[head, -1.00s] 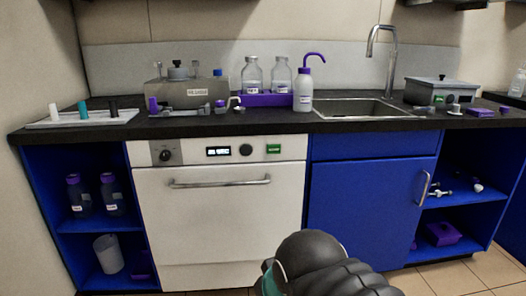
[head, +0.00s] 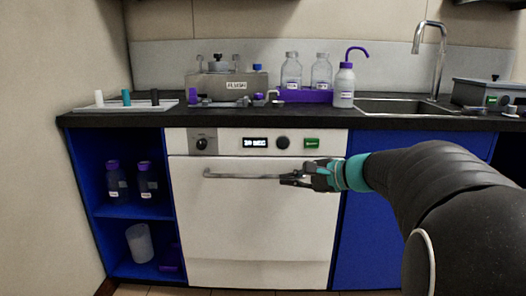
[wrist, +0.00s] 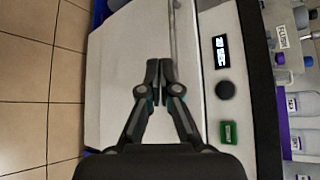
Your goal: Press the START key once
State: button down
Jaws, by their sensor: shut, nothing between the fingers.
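The green key (head: 311,142), with small lettering I cannot read for sure, sits at the right end of the white appliance's control panel. It also shows in the wrist view (wrist: 229,138), right of my fingers. My gripper (head: 284,181) is shut and empty in front of the appliance door, below the panel and near the right end of the handle. In the wrist view its closed fingertips (wrist: 159,68) are over the white door, apart from the key.
A lit display (head: 255,143), a round black button (head: 282,142) and a knob (head: 203,143) share the panel. The bar handle (head: 232,175) crosses the door. The dark worktop (head: 250,117) overhangs above, carrying bottles and a metal bath (head: 215,86).

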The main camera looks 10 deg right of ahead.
aim_at(316, 148)
jog(key=w+d+r+m+t, duration=0.2)
jog(key=w+d+m+t, duration=0.2)
jog(key=d, duration=0.6)
jog(key=shift+w+d+m+b, duration=0.3)
jog(key=shift+w+d+b, duration=0.15)
jog(key=shift+w, duration=0.25)
jog(key=shift+w, duration=0.1)
jog(key=shift+w+d+p, duration=0.35)
jog(key=shift+w+p, duration=0.25)
jog(key=shift+w, duration=0.8)
jog(key=shift+w+d+p, duration=0.4)
jog(key=shift+w+p, duration=0.2)
jog(key=shift+w, duration=0.75)
jog(key=shift+w+d+p, duration=0.35)
jog(key=shift+w+p, duration=0.25)
jog(key=shift+w, duration=0.8)
jog(key=shift+w+d, duration=0.15)
jog(key=shift+w, duration=0.3)
jog(key=shift+w+d, duration=0.1)
jog(key=shift+w, duration=0.25)
jog(key=shift+s, duration=0.1)
jog(key=shift+s+a+b, duration=0.25)
jog(key=shift+s+b, duration=0.15)
jog(key=shift+s, duration=0.3)
